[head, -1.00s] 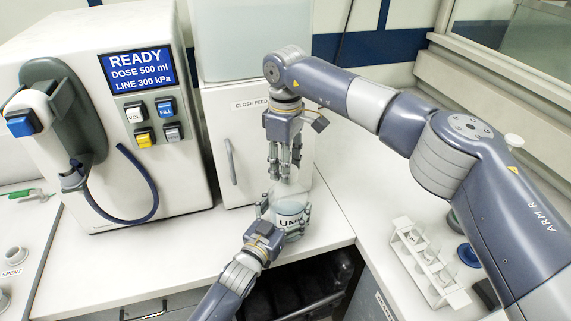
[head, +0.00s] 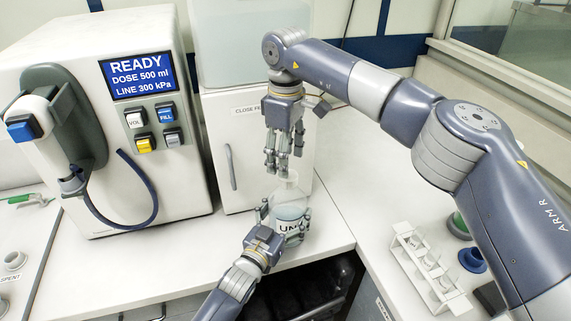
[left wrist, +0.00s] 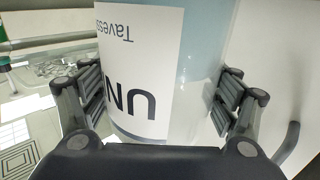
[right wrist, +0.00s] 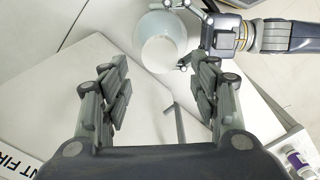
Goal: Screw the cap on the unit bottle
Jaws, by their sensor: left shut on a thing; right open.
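The unit bottle (head: 290,211) stands upright at the bench's front edge, clear with pale contents and a white label. My left gripper (head: 284,228) is shut around its body; the left wrist view shows the label (left wrist: 140,60) between the fingers. My right gripper (head: 283,167) is open, fingers down, just above the bottle's narrow top. In the right wrist view its fingers (right wrist: 158,85) are spread with nothing between the tips, and the bottle (right wrist: 160,22) lies beyond them. A pale round patch shows at its top; I cannot tell whether this is the cap.
A filling machine (head: 95,190) with a blue READY screen and a hose stands at left. A white cabinet (head: 255,180) stands close behind the bottle. A white rack (head: 425,272) with several tubes is at right. The bench (head: 370,195) between bottle and rack is clear.

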